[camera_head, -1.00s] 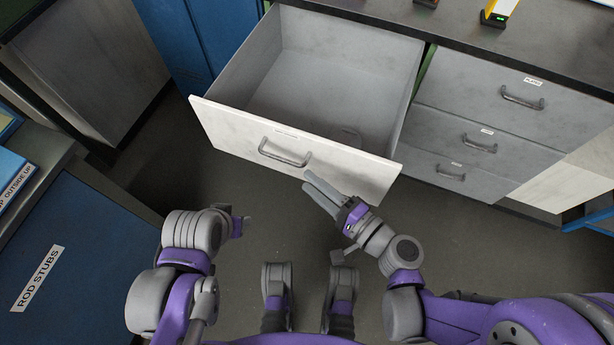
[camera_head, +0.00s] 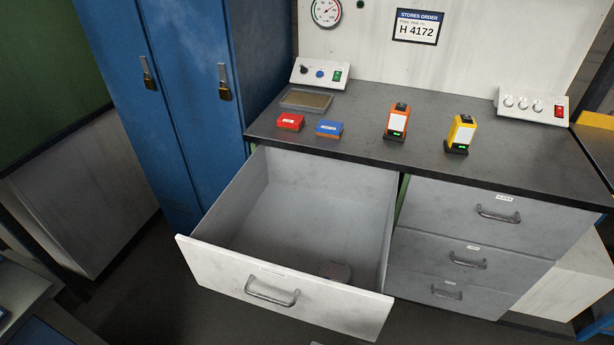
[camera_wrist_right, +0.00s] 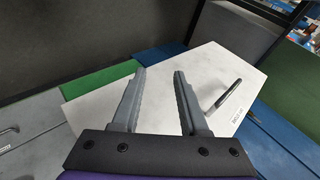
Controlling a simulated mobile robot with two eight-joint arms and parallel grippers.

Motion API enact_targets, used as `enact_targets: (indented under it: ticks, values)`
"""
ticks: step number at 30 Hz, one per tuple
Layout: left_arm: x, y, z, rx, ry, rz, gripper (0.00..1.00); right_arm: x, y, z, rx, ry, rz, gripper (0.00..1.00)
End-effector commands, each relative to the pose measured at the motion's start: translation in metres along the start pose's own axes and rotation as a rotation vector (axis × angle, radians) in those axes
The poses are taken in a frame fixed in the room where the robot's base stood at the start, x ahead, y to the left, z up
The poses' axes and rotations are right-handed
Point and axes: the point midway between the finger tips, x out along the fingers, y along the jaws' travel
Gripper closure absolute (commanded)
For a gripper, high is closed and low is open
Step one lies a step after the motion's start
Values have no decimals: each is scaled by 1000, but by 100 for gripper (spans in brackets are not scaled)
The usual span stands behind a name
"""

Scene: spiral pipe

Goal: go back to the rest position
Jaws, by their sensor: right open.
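My right gripper (camera_wrist_right: 158,75) shows in the right wrist view with its two grey fingers apart and nothing between them. It is in front of the white drawer front (camera_wrist_right: 215,60), whose handle (camera_wrist_right: 222,95) is to the right of the fingers and apart from them. In the head view the large drawer (camera_head: 285,287) stands pulled open, with its handle (camera_head: 272,292) on the front. My left gripper is in neither current view.
Closed drawers (camera_head: 490,215) stand to the right. The dark worktop (camera_head: 365,155) holds a red box (camera_head: 290,122), a blue box (camera_head: 329,129), and orange (camera_head: 396,122) and yellow (camera_head: 460,135) devices. Blue lockers (camera_head: 195,100) stand left.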

Motion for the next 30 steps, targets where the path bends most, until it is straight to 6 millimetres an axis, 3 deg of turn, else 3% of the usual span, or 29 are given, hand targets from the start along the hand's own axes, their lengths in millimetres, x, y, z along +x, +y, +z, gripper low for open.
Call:
enact_targets:
  ticks: [6, 13, 15, 23, 30]
  values:
    - [0, 0, 0, 0, 0, 0, 50, -46, 55, -6, -248, -36, 357, 56]
    - [0, 0, 0, 0, 0, 0, 50, -106, 93, -19, -438, -62, 659, 56]
    - [-28, 0, -9, 0, 10, 0, 50, -125, 73, -25, -438, -52, 650, 56]
    - [-99, 0, -37, 0, 36, 0, 50, -175, 19, -46, -446, -27, 642, 56]
    - [-167, 0, -76, 0, 63, 0, 50, -222, -36, -76, -454, -1, 635, 56]
